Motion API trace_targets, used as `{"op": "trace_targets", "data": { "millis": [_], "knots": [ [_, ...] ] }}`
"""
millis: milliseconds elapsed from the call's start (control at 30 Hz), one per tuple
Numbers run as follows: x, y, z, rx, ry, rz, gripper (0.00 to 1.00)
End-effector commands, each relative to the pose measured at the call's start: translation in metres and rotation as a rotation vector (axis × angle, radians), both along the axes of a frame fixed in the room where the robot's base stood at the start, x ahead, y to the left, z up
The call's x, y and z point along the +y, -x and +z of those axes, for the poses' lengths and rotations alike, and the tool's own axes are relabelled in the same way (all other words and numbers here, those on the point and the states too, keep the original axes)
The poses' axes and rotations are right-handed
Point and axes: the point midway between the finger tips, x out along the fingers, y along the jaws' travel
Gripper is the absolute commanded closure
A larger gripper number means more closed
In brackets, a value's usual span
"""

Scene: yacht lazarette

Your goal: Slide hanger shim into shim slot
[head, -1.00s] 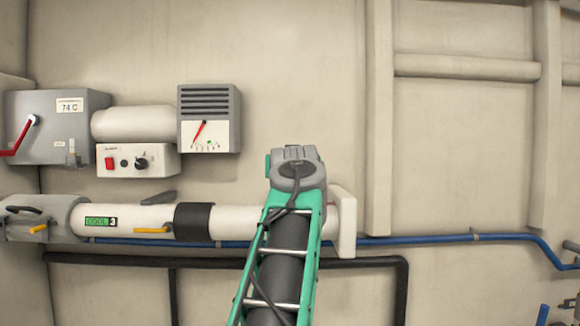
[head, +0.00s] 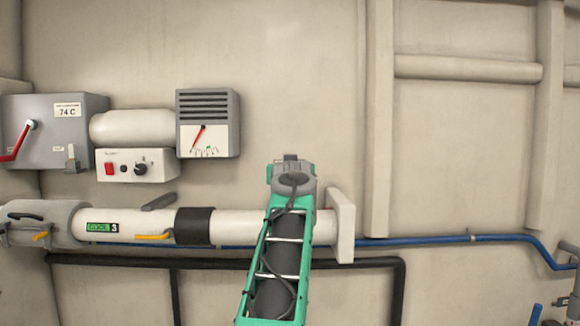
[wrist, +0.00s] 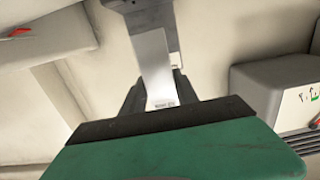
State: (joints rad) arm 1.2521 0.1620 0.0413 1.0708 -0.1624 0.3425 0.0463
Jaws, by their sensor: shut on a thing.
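In the wrist view my gripper (wrist: 158,84) is shut on a flat, pale metal shim (wrist: 156,62), with a dark finger on either side. Small dark marks show at the shim's near end. The shim's far end meets a grey block (wrist: 140,14) at the top of the view. I cannot tell whether it is inside a slot there or only against the block. No slot opening shows clearly. In the head view my arm's end hides the gripper fingers and the shim.
A white pipe (head: 260,224) with a black band and a pale end flange (head: 342,226) runs behind my arm. Above left are a vented gauge box (head: 209,124) and a switch box (head: 137,165). A blue pipe (head: 420,241) runs right. The wall above my arm is clear.

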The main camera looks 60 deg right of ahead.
Motion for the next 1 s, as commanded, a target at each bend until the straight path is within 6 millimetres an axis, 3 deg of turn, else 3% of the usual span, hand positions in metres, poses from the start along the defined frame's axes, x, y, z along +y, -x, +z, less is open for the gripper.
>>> {"op": "trace_targets", "data": {
  "millis": [400, 700, 1000],
  "knots": [
    [-0.030, -0.015, 0.000, 0.000, -0.001, -0.001, 1.00],
    [-0.030, -0.015, -0.030, 0.000, 0.001, -0.001, 1.00],
    [-0.030, -0.015, -0.035, 0.000, 0.001, -0.001, 1.00]
  ]
}}
